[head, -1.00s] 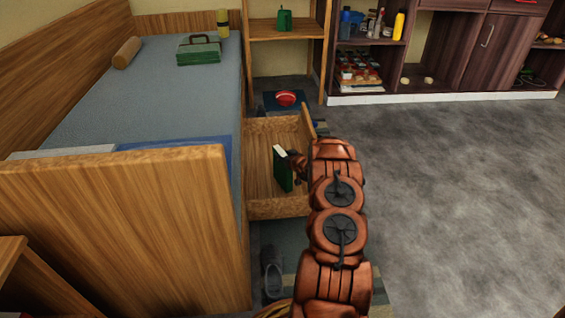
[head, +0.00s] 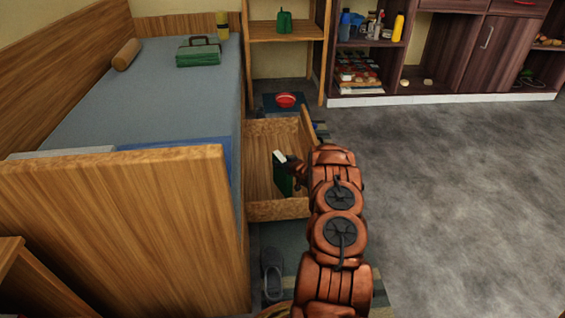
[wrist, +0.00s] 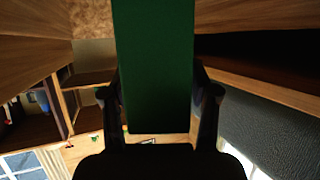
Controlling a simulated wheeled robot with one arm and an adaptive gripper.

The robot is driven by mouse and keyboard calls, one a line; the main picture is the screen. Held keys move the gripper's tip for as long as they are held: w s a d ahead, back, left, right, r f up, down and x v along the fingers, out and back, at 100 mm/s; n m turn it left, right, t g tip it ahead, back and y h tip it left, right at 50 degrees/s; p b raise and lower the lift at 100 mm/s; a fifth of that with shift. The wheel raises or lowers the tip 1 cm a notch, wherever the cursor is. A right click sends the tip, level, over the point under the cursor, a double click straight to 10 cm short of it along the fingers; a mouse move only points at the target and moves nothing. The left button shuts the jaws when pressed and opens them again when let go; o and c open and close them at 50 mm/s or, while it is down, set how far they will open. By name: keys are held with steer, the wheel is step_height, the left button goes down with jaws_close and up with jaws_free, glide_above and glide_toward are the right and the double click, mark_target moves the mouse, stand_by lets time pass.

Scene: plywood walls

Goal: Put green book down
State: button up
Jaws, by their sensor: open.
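The green book (head: 283,178) stands roughly upright within the open wooden drawer (head: 278,210) beside the bed. Its pale page edge shows at the top. In the head view my gripper (head: 293,167) is at the book's upper right side, partly hidden by my arm. In the wrist view the book (wrist: 158,65) lies between the two fingers of my gripper (wrist: 159,95). The jaws are open around it. I cannot tell whether the book's lower edge touches the drawer floor.
The bed (head: 160,90) is left of the drawer and carries a green case (head: 199,56). A red object (head: 286,99) is behind the drawer. Grey shoes (head: 272,275) lie in front of it. The floor (head: 450,200) at right is clear.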

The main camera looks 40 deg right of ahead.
steer(key=shift+r, duration=0.15)
steer(key=shift+s+r, duration=0.2)
steer(key=shift+s, duration=0.05)
steer(key=p+v, duration=0.3)
steer(key=v, duration=0.8)
steer(key=shift+s, duration=0.2)
steer(key=shift+a, duration=0.15)
